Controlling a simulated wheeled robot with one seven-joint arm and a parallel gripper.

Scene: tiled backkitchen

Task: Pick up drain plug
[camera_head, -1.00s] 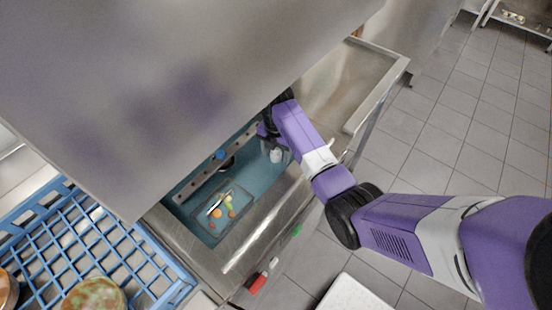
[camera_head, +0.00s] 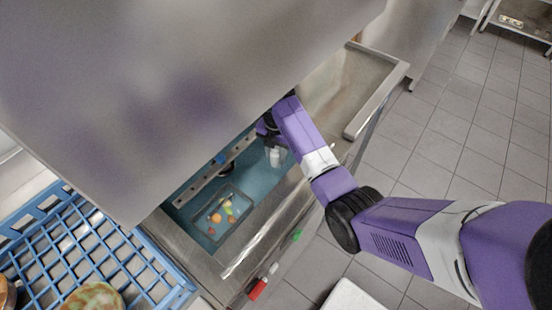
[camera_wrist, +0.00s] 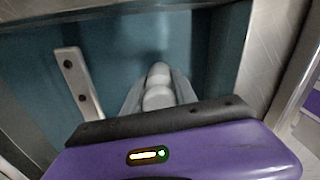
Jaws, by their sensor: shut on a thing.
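My gripper (camera_head: 275,155) is down inside the teal-bottomed sink basin (camera_head: 258,178), below the overhanging steel panel. In the wrist view its pale grey fingers (camera_wrist: 158,87) are close together over the teal floor. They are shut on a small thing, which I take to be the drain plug. The plug itself is hidden by the fingers, and I cannot make out its shape or whether it is clear of the floor.
A tray (camera_head: 213,232) with several small coloured pieces lies in the basin. A metal strip with knobs (camera_head: 195,185) runs along the basin, also in the wrist view (camera_wrist: 77,80). A blue rack (camera_head: 95,265) stands at left. The steel panel (camera_head: 170,90) overhangs the basin.

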